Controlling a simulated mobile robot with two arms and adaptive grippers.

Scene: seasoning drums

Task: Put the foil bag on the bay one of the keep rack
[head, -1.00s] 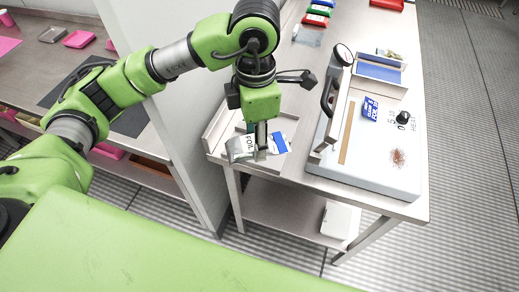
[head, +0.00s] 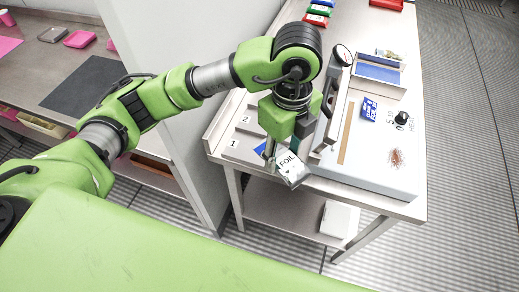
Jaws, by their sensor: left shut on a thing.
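The foil bag (head: 291,168), silvery white with the word FOIL, hangs tilted in my left gripper (head: 272,158), which is shut on it. The bag is in the air by the table's front edge, between the rack and the grey-white machine. The keep rack (head: 243,150) is the light metal tray at the table's left corner, with bays marked 1 and 2. Bay 1 is the nearer one, left of the bag. A blue item (head: 262,148) shows partly behind my gripper. My right gripper is not in view.
The heat sealer (head: 375,165) with its black handle and knob stands close right of the bag. A tray with a blue inside (head: 380,72) is behind it. Coloured small bins (head: 318,15) stand at the back. A grey wall (head: 195,110) borders the table on the left.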

